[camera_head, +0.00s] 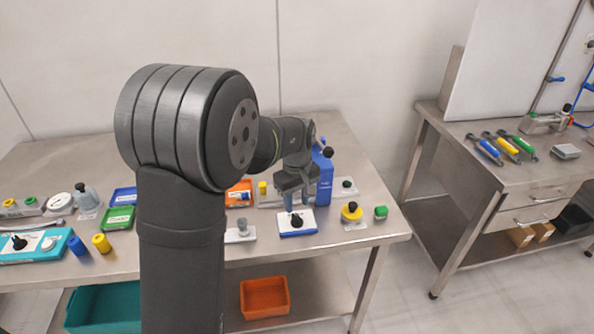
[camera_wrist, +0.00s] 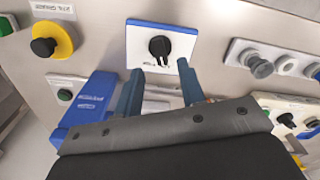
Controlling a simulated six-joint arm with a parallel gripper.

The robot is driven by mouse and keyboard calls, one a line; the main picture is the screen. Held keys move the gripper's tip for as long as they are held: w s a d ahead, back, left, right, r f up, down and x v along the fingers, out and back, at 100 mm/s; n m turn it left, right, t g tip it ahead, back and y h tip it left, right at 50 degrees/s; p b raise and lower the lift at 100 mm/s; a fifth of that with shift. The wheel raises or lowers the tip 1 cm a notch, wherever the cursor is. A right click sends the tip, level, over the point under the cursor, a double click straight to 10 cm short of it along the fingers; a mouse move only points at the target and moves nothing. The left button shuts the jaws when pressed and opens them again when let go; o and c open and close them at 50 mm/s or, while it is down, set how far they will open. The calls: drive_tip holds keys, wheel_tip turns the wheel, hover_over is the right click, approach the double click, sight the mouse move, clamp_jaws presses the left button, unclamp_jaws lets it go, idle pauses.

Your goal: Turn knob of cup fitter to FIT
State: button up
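A white panel with a blue edge (camera_head: 290,229) and a black knob (camera_head: 296,221) stands near the table's front edge. In the wrist view the panel (camera_wrist: 180,42) is at the top centre, with its black knob (camera_wrist: 160,46) and small markings that I cannot read. I cannot confirm from lettering that this is the cup fitter. My gripper (camera_head: 293,206) is just above the panel in the head view. In the wrist view my gripper (camera_wrist: 160,68) is open and empty, its two blue-grey fingers apart on either side below the knob, not touching it.
A blue box (camera_head: 325,180) stands close behind my gripper. A yellow base with a black button (camera_head: 351,212) and a green button (camera_head: 381,212) are to the right. A grey-knobbed plate (camera_head: 240,233) is to the left. A teal panel (camera_head: 50,247) with another black knob is farther left.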

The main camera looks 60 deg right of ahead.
sight(297, 217)
wheel_tip(297, 217, up, 12)
drive_tip(key=shift+r, duration=0.25)
idle(0.6)
wheel_tip(297, 217, down, 18)
drive_tip(key=shift+r, duration=0.2)
idle(0.3)
